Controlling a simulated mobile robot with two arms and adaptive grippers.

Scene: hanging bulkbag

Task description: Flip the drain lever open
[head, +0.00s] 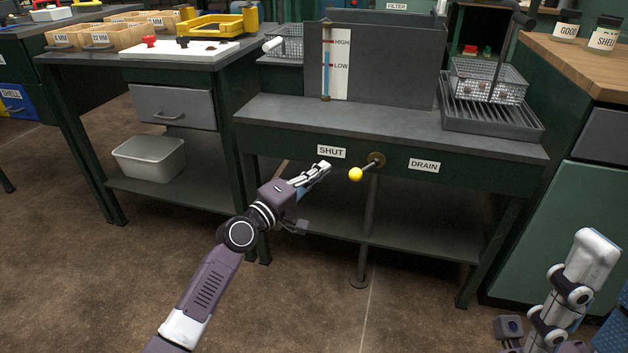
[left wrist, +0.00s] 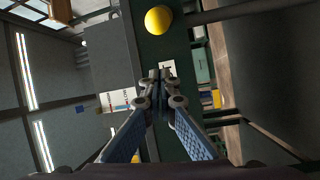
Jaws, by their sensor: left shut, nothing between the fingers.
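The drain lever has a yellow ball knob (head: 355,174) on a short stem. The knob lies left of the pivot, on the side of the SHUT label (head: 331,152); the DRAIN label (head: 424,165) is to the right. My left gripper (head: 325,168) is shut and empty, just left of the knob with a small gap in the picture. In the left wrist view the yellow knob (left wrist: 158,20) appears beyond the closed fingertips (left wrist: 160,76).
A gauge marked HIGH and LOW (head: 336,62) stands on the bench beside a grey tank panel (head: 390,60). A wire basket (head: 487,82) sits over a slatted tray (head: 490,118). A pipe (head: 368,215) runs down below the lever. The floor before the bench is clear.

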